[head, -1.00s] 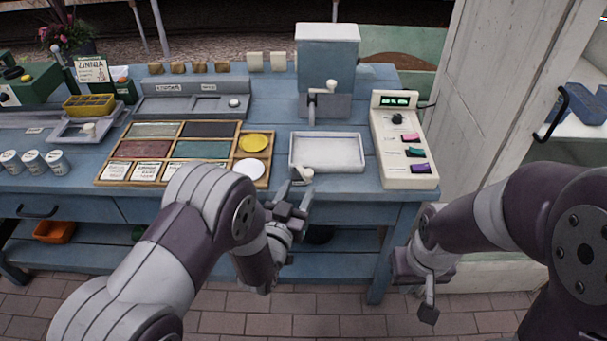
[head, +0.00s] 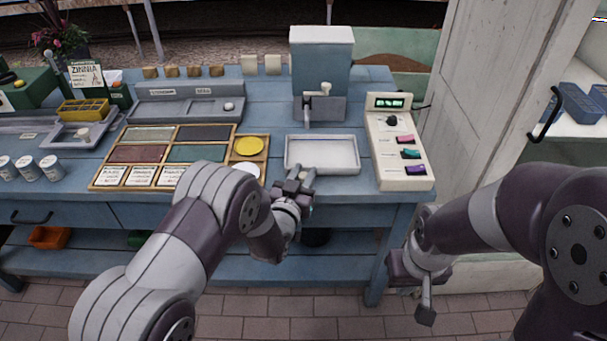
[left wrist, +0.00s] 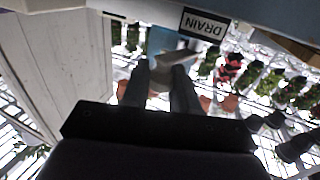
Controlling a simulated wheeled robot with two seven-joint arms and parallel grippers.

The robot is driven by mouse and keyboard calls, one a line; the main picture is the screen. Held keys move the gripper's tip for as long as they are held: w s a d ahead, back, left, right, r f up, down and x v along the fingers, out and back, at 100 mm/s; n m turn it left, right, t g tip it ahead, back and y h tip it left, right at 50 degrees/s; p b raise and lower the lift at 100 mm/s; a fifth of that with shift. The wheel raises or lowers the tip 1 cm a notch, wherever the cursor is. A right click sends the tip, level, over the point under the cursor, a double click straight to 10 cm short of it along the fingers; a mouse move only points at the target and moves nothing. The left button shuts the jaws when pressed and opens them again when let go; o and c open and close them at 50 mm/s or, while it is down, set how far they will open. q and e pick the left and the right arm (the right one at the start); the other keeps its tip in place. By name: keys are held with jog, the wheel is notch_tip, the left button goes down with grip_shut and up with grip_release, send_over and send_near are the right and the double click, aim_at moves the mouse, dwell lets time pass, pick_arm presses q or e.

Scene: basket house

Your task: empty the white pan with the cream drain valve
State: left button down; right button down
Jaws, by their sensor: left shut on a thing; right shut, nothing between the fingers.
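The white pan (head: 322,155) sits at the front of the blue table, level, with a pale inside; I cannot tell whether it holds liquid. The cream drain valve (left wrist: 178,57) shows in the left wrist view between my fingers, below a DRAIN label (left wrist: 204,25). My left gripper (head: 303,178) is at the pan's front edge, shut on the valve, and hides it in the head view. In the left wrist view the fingers (left wrist: 162,85) reach up to the valve. My right gripper (head: 426,305) is shut and empty, hanging low in front of the table's right end.
A blue dispenser (head: 321,60) with a cream-knobbed tap stands behind the pan. A cream control box (head: 398,150) with colored switches is to its right. A wooden tray (head: 165,153) of colored panels lies to its left. A white cabinet door (head: 490,90) stands at the right.

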pick_arm(q)
jog(key=m+g+h, duration=0.1)
jog(key=h, duration=0.1)
jog(key=a+m+h+b, duration=0.1)
jog(key=shift+a+r+m+g+h, duration=0.1)
jog(key=shift+a+m+g+h, duration=0.1)
jog(key=shift+m+g+h, duration=0.15)
jog(key=shift+s+a+r+m+g+h+b, duration=0.1)
jog(key=shift+a+m+g+h+b, duration=0.15)
jog(key=shift+m+g+h, duration=0.55)
jog(key=shift+s+a+r+m+g+h+b, duration=0.1)
jog(key=shift+a+m+g+h+b, duration=0.1)
jog(key=shift+m+g+h, duration=0.55)
jog(key=shift+w, duration=0.1)
jog(key=c, duration=1)
grip_release()
jog(key=v, duration=1.2)
jog(key=shift+s+a+f, duration=0.2)
jog(key=shift+s+f, duration=0.15)
jog(key=shift+s, duration=0.05)
